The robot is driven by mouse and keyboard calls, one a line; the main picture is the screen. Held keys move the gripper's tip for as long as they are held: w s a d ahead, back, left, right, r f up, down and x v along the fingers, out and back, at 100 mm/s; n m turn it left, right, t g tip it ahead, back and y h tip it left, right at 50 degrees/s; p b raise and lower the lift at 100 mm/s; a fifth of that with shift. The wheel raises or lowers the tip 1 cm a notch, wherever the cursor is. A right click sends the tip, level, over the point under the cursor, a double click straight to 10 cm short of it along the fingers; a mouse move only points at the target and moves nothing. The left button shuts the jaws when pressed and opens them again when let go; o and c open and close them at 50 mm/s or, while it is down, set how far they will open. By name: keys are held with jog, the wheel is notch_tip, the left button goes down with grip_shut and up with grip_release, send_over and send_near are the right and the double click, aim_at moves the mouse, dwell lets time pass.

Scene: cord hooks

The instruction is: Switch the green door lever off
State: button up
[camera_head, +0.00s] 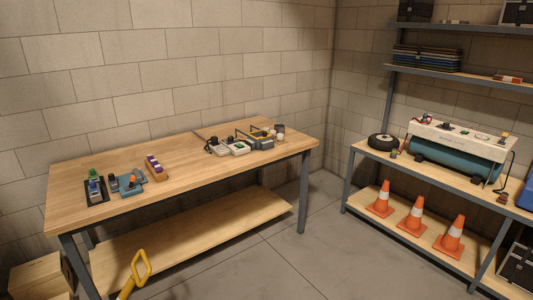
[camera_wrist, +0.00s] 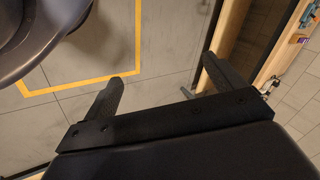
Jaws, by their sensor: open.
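I cannot make out a green door lever for certain in either view. A small green-topped item (camera_head: 93,173) stands at the left end of the workbench, too small to identify. A machine with a white top and teal tank (camera_head: 455,150) on the right shelf carries small coloured fittings, also too small to tell. My gripper (camera_wrist: 163,70) shows in the wrist view with its two dark fingers apart and nothing between them. It is over the floor, away from the bench items. It does not show in the head view.
The wooden workbench (camera_head: 215,170) stands along the wall, with small devices at both ends. Orange cones (camera_head: 411,217) stand on the right rack's lower shelf. A yellow handle (camera_head: 139,268) rises at the front. Grey floor (camera_head: 290,255) lies clear between bench and rack.

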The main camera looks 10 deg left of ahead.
jog(key=w+a+r+y+b, duration=0.1)
jog(key=w+a+y+b, duration=0.1)
jog(key=w+a, duration=0.1)
jog(key=w+a+r+y+b, duration=0.1)
jog(key=w+a+r+y, duration=0.1)
jog(key=w+a, duration=0.2)
jog(key=w+a+r+y+b, duration=0.2)
jog(key=w+a, duration=0.2)
jog(key=a, duration=0.1)
jog(key=shift+w+r+n+b, duration=0.15)
jog(key=shift+w+n+b, duration=0.05)
jog(key=shift+n+b, duration=0.1)
jog(key=c, duration=0.8)
jog(key=w+a+r+y+b, duration=0.1)
jog(key=w+a+r+y, duration=0.1)
jog(key=w+a, duration=0.1)
jog(key=w+a+r+t+y+b, duration=0.1)
jog(key=w+a+r+y+b, duration=0.1)
jog(key=w+a, duration=0.2)
jog(key=w+a+r+y+b, duration=0.1)
jog(key=w+a+r+y, duration=0.1)
jog(key=w+a, duration=0.1)
jog(key=shift+w+a+r+t, duration=0.3)
jog(key=shift+w+t, duration=0.1)
jog(key=shift+w, duration=0.2)
jog(key=c, duration=0.9)
jog(key=shift+w+r+m, duration=0.2)
jog(key=shift+m, duration=0.2)
grip_shut()
jog(key=shift+s+a, duration=0.1)
